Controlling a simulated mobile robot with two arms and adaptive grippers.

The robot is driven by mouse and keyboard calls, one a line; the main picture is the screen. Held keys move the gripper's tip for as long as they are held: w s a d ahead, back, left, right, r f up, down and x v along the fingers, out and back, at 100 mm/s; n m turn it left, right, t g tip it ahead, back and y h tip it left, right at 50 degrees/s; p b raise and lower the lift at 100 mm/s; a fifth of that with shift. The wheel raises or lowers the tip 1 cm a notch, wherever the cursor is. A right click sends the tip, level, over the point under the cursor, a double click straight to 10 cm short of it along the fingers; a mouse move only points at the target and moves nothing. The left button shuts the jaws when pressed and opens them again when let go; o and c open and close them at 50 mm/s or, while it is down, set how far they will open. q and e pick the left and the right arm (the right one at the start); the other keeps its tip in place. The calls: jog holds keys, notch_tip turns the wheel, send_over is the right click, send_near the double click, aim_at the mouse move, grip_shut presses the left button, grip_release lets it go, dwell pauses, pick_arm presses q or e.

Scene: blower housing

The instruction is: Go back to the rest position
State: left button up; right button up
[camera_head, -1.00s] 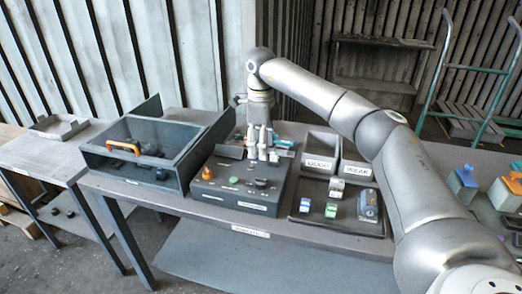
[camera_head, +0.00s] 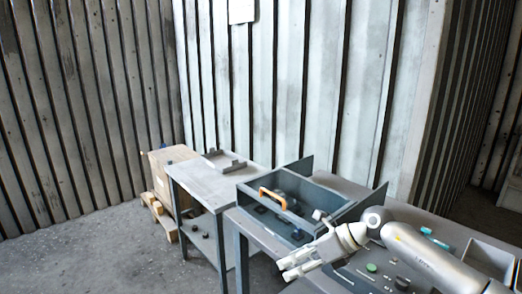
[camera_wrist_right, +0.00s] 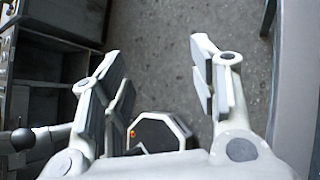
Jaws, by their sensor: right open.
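My right gripper (camera_head: 286,268) is open and empty at the lower middle of the head view, in front of the dark box with the orange handle. My right arm comes in from the lower right, over the work table. My left gripper is not in either view.
The dark open box (camera_head: 330,205) with an orange handle (camera_head: 272,198) stands on the work table (camera_head: 262,236). A grey side table (camera_head: 200,178) holds a small tray (camera_head: 226,158). A cardboard box (camera_head: 160,170) sits on a pallet behind. Floor (camera_head: 110,250) at left is clear.

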jog(key=s+a+r+m+t+y, duration=0.4)
jog(key=a+r+m+t+y, duration=0.35)
jog(key=a+m, duration=0.3)
jog(key=d+f+m+t+h, duration=0.4)
jog(key=d+m+t+h, duration=0.65)
jog(key=m, duration=0.95)
jog(key=s+d+f+m+g+h, duration=0.6)
jog(key=s+d+f+m, duration=0.15)
jog(key=f, duration=0.35)
jog(key=s+d+f+m+g, duration=0.25)
jog(key=s+f+g, duration=0.3)
jog(key=s, duration=0.65)
jog(key=s+d+f+m+g, duration=0.25)
jog(key=s+f+g, duration=0.3)
jog(key=s, duration=0.65)
notch_tip(320, 180, down, 27)
jog(key=s+g, duration=0.1)
jog(key=s, duration=0.1)
jog(key=s+d+f+g, duration=0.1)
jog(key=s+d+f, duration=0.1)
jog(key=s+f, duration=1.4)
jog(key=shift+h, duration=0.3)
